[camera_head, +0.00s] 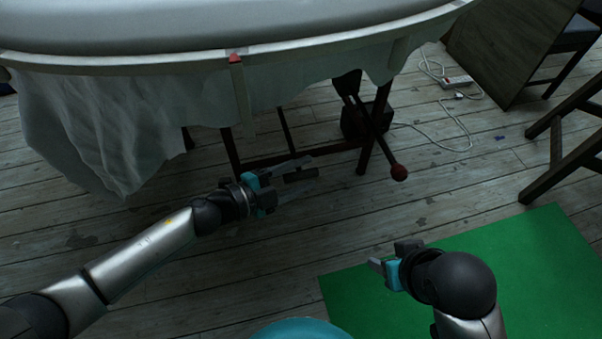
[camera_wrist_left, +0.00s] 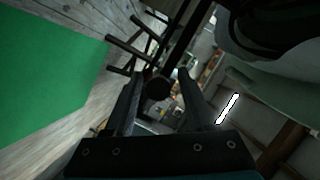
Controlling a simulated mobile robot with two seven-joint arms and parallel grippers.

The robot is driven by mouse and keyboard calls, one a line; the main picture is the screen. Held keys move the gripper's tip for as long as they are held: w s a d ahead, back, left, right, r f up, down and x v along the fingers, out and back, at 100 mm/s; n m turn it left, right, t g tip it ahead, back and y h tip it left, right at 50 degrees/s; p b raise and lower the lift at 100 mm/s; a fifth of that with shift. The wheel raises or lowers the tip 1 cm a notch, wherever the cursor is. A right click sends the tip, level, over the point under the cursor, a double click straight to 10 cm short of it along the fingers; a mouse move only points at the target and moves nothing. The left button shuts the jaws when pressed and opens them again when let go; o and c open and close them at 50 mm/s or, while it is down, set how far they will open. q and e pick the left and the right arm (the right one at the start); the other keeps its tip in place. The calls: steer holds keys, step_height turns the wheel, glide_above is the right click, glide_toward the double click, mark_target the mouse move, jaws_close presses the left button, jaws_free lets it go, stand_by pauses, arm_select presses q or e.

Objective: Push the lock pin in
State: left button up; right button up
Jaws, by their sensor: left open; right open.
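My right gripper (camera_head: 378,264) is open and empty, low at the right, pointing left. Its fingers are partly hidden by its own wrist.
The round table (camera_head: 150,65) with a hanging cloth (camera_head: 95,130) fills the top. Its dark stand (camera_head: 300,157) lies close to my left fingers. A green mat (camera_head: 530,260) lies at lower right, chairs and a white cable (camera_head: 465,130) farther right. Floor between the grippers is clear.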

arm_select(q)
steer(key=shift+c, duration=0.4)
jaws_close()
steer(key=shift+f, duration=0.1)
stand_by(0.8)
